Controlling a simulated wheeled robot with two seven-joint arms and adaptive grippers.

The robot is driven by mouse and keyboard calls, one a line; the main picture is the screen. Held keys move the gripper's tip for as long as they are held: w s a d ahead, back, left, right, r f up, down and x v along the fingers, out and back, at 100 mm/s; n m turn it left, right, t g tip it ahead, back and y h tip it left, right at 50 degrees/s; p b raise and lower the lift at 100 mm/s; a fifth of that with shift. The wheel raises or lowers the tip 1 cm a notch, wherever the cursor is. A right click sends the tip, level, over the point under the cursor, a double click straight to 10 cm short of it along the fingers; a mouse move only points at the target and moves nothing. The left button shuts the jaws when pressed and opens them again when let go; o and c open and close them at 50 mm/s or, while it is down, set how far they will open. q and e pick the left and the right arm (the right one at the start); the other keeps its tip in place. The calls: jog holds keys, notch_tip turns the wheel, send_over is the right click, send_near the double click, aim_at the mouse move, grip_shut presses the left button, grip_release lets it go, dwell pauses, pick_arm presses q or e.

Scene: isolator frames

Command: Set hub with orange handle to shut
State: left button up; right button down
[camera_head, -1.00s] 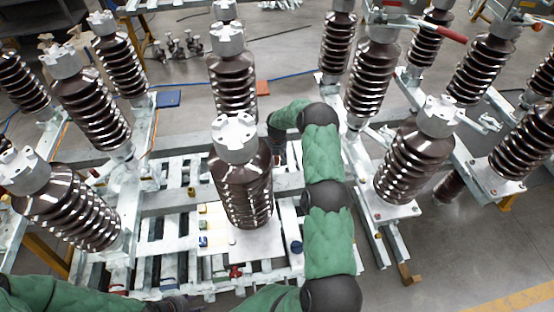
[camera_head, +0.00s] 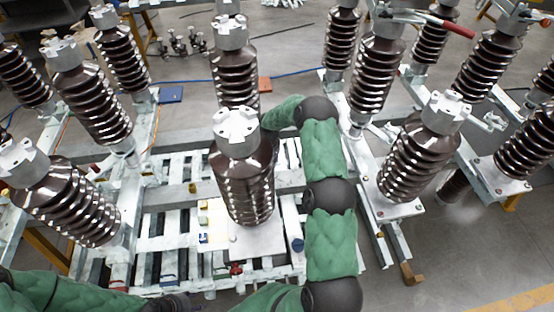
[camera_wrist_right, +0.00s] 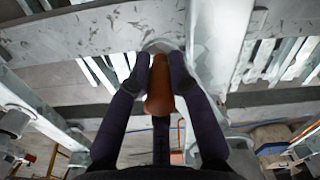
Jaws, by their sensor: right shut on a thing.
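In the right wrist view an orange handle (camera_wrist_right: 160,97) points toward the camera, with a pale rounded hub part (camera_wrist_right: 161,46) at its far end. My right gripper (camera_wrist_right: 164,62) is shut on the orange handle, one dark finger on each side. Most of the hub is hidden behind the fingers and handle. In the head view my right arm reaches up and bends left behind the central brown insulator, so its gripper, the handle and the hub are hidden there.
The central insulator (camera_head: 240,180) stands close left of my right forearm. More ribbed insulators (camera_head: 415,160) stand on both sides. A pale slatted frame (camera_head: 165,225) lies below. In the wrist view, grey metal beams (camera_wrist_right: 85,35) surround the handle closely.

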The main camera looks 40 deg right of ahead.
jog(key=a, duration=0.2)
jog(key=a+b, duration=0.1)
jog(key=shift+w+a, duration=0.25)
jog(key=shift+a, duration=0.1)
jog(key=c, duration=1.1)
grip_release()
jog(key=shift+c, duration=0.2)
notch_tip(320, 180, up, 12)
